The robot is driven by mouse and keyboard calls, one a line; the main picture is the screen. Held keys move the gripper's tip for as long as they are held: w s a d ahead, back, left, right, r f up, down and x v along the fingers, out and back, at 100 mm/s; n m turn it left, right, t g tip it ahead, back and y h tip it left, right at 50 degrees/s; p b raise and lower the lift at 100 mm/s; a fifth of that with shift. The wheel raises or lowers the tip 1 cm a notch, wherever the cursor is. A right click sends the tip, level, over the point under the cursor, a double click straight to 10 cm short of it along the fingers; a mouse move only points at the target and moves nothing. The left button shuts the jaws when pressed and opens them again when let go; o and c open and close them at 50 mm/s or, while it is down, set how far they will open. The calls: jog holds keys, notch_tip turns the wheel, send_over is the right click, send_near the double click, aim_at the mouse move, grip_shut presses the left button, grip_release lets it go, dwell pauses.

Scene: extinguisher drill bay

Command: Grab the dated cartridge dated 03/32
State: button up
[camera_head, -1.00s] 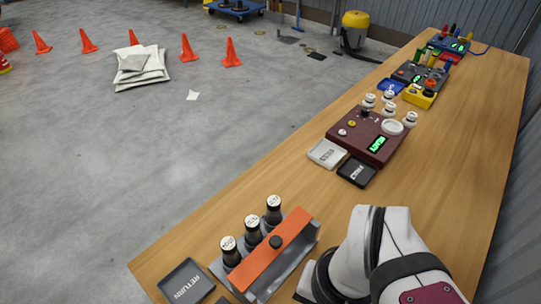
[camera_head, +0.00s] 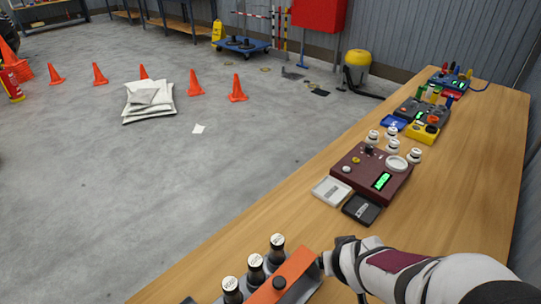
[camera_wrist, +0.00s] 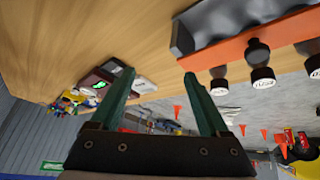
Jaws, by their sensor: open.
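Three black cartridges with white round caps stand in a row in a grey rack with an orange bar (camera_head: 287,277): a far one (camera_head: 277,246), a middle one (camera_head: 256,269) and a near one (camera_head: 231,288). The caps carry small print, too small for me to read the dates. In the wrist view, the cartridges show at upper right, with the middle cap (camera_wrist: 262,78) and another cap (camera_wrist: 219,87) clear. My gripper (camera_wrist: 158,80) is open and empty, its green fingers apart from the cartridges. In the head view my wrist is right of the rack.
Beyond the rack on the wooden bench (camera_head: 420,225) are a white tray (camera_head: 331,191), a black tray (camera_head: 362,209) and a maroon device (camera_head: 370,174) with white-capped bottles. More devices stand farther back. Bare bench lies right of the maroon device.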

aim_at(280, 243)
jog(key=w+n, duration=0.1)
jog(key=w+a+f+n+t+y, duration=0.1)
jog(key=w, duration=0.1)
jog(key=w+a+f+t, duration=0.1)
jog(key=shift+w+n+y, duration=0.3)
jog(key=shift+n+y, duration=0.1)
jog(key=w+a+n+y, duration=0.1)
jog(key=w+a+n+t+y, duration=0.1)
jog(key=a, duration=0.1)
jog(key=shift+f, duration=0.4)
jog(key=a+y, duration=0.1)
jog(key=a+n+y, duration=0.1)
jog(key=a+t+y, duration=0.1)
jog(key=a, duration=0.1)
jog(key=shift+f+n, duration=0.35)
jog(key=shift+n, duration=0.05)
jog(key=shift+a+f+y, duration=0.5)
jog(key=shift+f+y, duration=0.1)
jog(key=x, duration=0.6)
jog(key=shift+w+a+f, duration=0.15)
jog(key=shift+w+a, duration=0.05)
jog(key=shift+w, duration=0.1)
grip_shut()
